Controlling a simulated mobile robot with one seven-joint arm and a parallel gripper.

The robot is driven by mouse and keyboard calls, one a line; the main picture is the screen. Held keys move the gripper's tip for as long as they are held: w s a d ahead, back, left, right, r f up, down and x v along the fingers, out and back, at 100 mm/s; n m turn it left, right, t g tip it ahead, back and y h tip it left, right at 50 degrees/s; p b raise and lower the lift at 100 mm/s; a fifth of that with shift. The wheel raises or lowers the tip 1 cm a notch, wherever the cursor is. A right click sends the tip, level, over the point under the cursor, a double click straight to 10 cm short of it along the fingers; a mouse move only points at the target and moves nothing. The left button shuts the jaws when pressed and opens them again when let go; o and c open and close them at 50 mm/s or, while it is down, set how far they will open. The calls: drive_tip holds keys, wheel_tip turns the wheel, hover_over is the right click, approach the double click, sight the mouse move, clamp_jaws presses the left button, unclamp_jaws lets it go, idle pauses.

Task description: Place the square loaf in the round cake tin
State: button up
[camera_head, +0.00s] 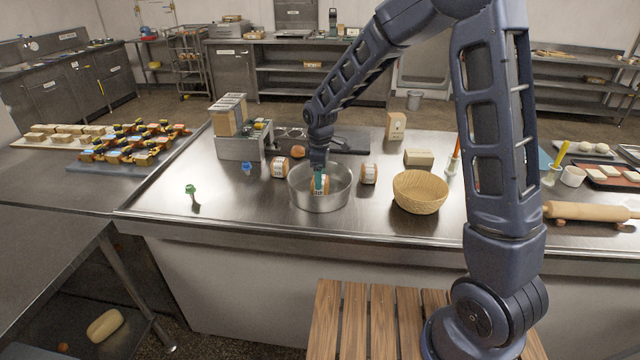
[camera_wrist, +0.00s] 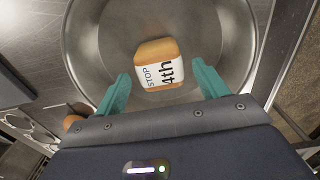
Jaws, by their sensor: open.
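The round cake tin (camera_head: 318,204) is a wide steel pan standing on the steel counter; its inside fills much of the wrist view (camera_wrist: 85,45). A small squarish golden loaf (camera_wrist: 158,52) with a white label reading "4th STOP" is inside the tin, apart from the wall in the wrist view. It also shows in the head view (camera_head: 325,186), partly covered by a finger. My gripper (camera_wrist: 163,82) is open, reaching down into the tin from above, with its teal fingers spread on either side of the loaf's near end. In the head view my gripper (camera_head: 319,182) hides part of the tin's inside.
Labelled loaves stand left (camera_head: 280,168) and right (camera_head: 369,174) of the tin.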

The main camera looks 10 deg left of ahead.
wheel_tip(320, 180, up, 8)
drive_tip(key=shift+f, duration=0.1)
drive_tip(key=s+d+r+m+t, duration=0.1)
drive_tip(key=s+d+r+m, duration=0.2)
drive_tip(key=d, duration=0.5)
drive_tip(key=d+r+m, duration=0.3)
drive_tip(key=d+r, duration=0.2)
drive_tip(key=d, duration=0.2)
drive_tip(key=s+d+r+m+t, duration=0.15)
drive_tip(key=d+r, duration=0.25)
drive_tip(key=d, duration=0.4)
drive_tip(key=s+d+r+m+t, duration=0.1)
drive_tip(key=s+d+m+t, duration=0.1)
drive_tip(key=s+d+m, duration=0.8)
drive_tip(key=s+d, duration=0.5)
drive_tip(key=d, duration=0.1)
drive_tip(key=shift+s+r, duration=0.25)
drive_tip(key=shift+s, duration=0.05)
